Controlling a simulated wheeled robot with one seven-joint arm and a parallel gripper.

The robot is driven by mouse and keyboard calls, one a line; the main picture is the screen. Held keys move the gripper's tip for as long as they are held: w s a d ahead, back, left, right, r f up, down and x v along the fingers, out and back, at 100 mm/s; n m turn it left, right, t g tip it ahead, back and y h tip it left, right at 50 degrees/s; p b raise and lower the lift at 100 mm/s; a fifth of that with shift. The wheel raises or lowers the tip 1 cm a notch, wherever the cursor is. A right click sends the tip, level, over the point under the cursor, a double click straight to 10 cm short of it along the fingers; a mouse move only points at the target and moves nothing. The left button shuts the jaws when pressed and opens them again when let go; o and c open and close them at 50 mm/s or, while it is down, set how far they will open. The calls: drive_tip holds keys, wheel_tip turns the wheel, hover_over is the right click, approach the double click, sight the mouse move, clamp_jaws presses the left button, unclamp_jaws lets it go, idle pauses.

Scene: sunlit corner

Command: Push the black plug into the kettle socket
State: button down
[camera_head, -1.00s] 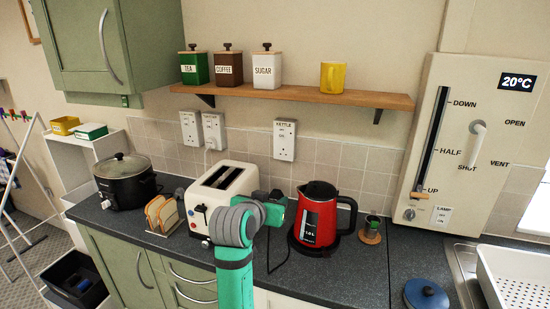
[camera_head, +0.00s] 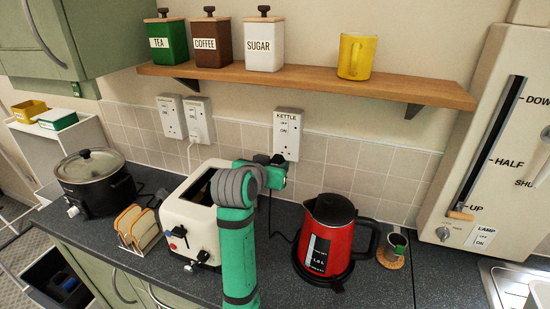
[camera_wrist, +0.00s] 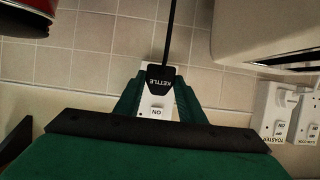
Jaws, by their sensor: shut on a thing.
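In the wrist view, a black plug labelled KETTLE (camera_wrist: 161,75) sits between the green fingers of my gripper (camera_wrist: 160,92), which is shut on it. Its black cord runs away from it. The white kettle socket (camera_head: 287,133) is on the tiled wall. I cannot tell whether plug and socket touch.
The red kettle (camera_head: 335,240) stands right of my arm, the white toaster (camera_head: 190,215) left of it. Two more sockets (camera_head: 185,118) are on the wall to the left. A wooden shelf (camera_head: 300,84) with canisters and a yellow mug (camera_head: 355,56) overhangs the area.

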sight(286, 151)
drive_tip(key=shift+w+d, duration=0.3)
drive_tip(key=shift+w, duration=0.65)
drive_tip(key=shift+w+d, duration=0.3)
drive_tip(key=shift+w, duration=0.6)
drive_tip(key=shift+w+d, duration=0.3)
drive_tip(key=shift+w, duration=0.65)
drive_tip(key=shift+w+d, duration=0.15)
drive_tip(key=shift+w, duration=0.3)
drive_tip(key=c, duration=1.1)
unclamp_jaws()
drive_tip(key=shift+r, duration=0.1)
